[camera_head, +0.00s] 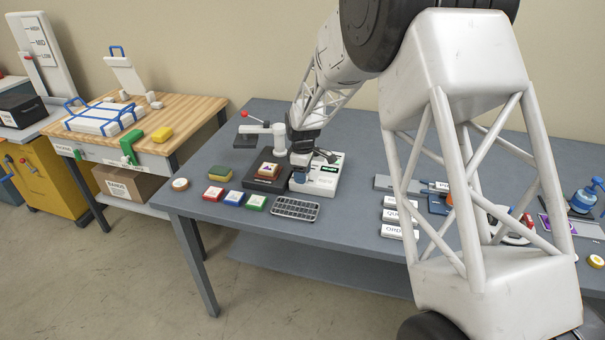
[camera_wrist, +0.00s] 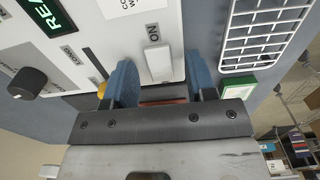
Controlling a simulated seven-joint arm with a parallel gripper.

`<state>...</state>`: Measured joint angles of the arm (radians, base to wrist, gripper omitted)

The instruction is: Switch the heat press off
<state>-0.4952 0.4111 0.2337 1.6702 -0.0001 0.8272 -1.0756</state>
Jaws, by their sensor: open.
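The heat press (camera_head: 268,172) stands on the grey table, with a dark base beside a white control box (camera_head: 321,184). In the wrist view the control box's face (camera_wrist: 108,55) carries a green lit display starting "REA" (camera_wrist: 46,14), a black knob (camera_wrist: 28,83) and a pale rocker switch (camera_wrist: 160,62). "ON" is printed at the switch's upper end in this view. My gripper (camera_wrist: 163,90) is open, its blue fingertips on either side of the switch's lower end. I cannot tell whether they touch the panel. In the head view my gripper (camera_head: 301,175) is low over the box.
A wire rack (camera_head: 295,208) lies in front of the box; it also shows in the wrist view (camera_wrist: 263,38). Red (camera_head: 213,194), blue (camera_head: 233,198) and green (camera_head: 255,203) pads sit left of it. White labelled blocks (camera_head: 397,216) lie to the right. The table's front edge is near.

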